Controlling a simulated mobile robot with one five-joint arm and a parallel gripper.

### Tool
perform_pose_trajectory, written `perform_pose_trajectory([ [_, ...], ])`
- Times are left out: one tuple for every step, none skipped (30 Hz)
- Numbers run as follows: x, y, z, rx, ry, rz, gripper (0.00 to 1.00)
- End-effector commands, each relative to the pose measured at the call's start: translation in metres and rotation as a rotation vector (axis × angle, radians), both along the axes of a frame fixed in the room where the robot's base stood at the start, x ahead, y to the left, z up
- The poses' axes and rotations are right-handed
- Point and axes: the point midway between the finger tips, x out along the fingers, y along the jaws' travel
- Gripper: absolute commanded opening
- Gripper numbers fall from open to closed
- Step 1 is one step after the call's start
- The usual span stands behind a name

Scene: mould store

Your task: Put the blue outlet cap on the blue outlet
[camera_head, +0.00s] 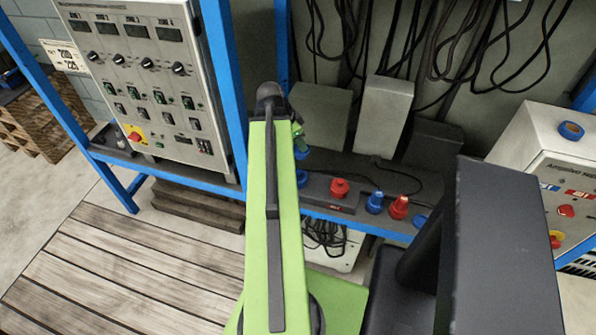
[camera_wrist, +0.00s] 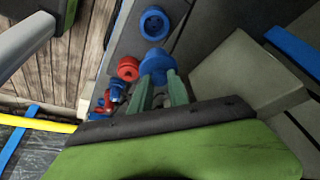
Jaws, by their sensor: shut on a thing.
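My gripper (camera_wrist: 160,80) is shut on the blue outlet cap (camera_wrist: 156,64), which sits between its two green fingertips in the wrist view. The blue outlet (camera_wrist: 154,23) is a round blue ring on a dark block, just beyond the cap and apart from it in that picture. In the head view my gripper (camera_head: 300,138) is partly hidden behind my green arm. The held cap (camera_head: 301,153) shows there above the blue outlet (camera_head: 302,178), whose left side is hidden by the arm. The height between cap and outlet is hard to tell.
A red outlet (camera_head: 339,188) stands right of the blue one on the same block. Blue (camera_head: 375,203) and red (camera_head: 399,207) fittings stand further right on the shelf. Grey boxes (camera_head: 385,115) and hanging cables are behind. A blue upright (camera_head: 226,80) rises left of my arm.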

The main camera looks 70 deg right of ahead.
Motion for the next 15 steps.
perform_pose_trajectory([
  [0.003,0.001,-0.039,0.0,0.0,0.0,0.0],
  [0.005,0.001,-0.046,0.0,0.0,0.0,0.0],
  [0.007,0.002,-0.052,0.0,0.0,0.0,0.0],
  [0.008,0.002,-0.055,0.0,0.0,0.0,0.0],
  [0.008,0.003,-0.056,0.0,0.0,0.0,0.0],
  [0.009,0.003,-0.056,-0.001,0.001,0.0,0.0],
  [0.009,0.003,-0.055,-0.001,0.001,0.0,0.0],
  [0.009,0.003,-0.054,-0.001,0.001,0.0,0.0],
  [0.009,0.003,-0.052,-0.001,0.001,0.0,0.0],
  [0.009,0.003,-0.052,-0.001,0.001,0.0,0.0],
  [0.009,0.003,-0.052,0.0,0.0,-0.001,0.0],
  [0.009,0.003,-0.053,0.0,0.0,-0.001,0.0],
  [0.009,0.003,-0.054,0.0,0.0,-0.001,0.0],
  [0.009,0.003,-0.056,0.0,0.0,-0.001,0.0],
  [0.009,0.003,-0.059,0.0,0.0,-0.001,0.0],
])
